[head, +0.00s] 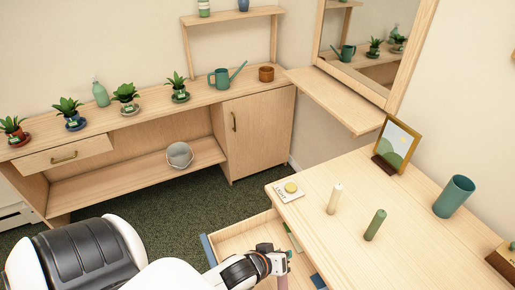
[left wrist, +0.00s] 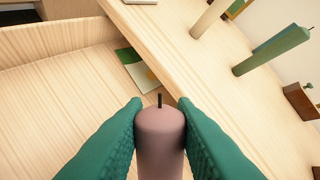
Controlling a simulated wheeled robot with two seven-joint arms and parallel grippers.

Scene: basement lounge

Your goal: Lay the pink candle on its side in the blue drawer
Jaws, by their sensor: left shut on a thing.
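My left gripper (head: 278,262) is shut on the pink candle (left wrist: 160,128), gripping its sides between two teal fingers. The candle's dark wick and rounded top show in the left wrist view; its lower part is cut off by the frame. In the head view a little of the pink candle (head: 283,282) shows below the gripper. The blue drawer (head: 208,250) is open under the wooden table, with a blue front and a light wood inside. The gripper is over the drawer, near the table edge. The drawer's inside (left wrist: 40,110) shows to the left of the candle. My right gripper is not in view.
A flat green and white item (head: 292,237) lies in the drawer by the table edge. On the table (head: 310,235) stand a cream candle (head: 335,198), a green candle (head: 375,225), a teal cup (head: 454,196) and a picture frame (head: 397,144). Much of the drawer floor is clear.

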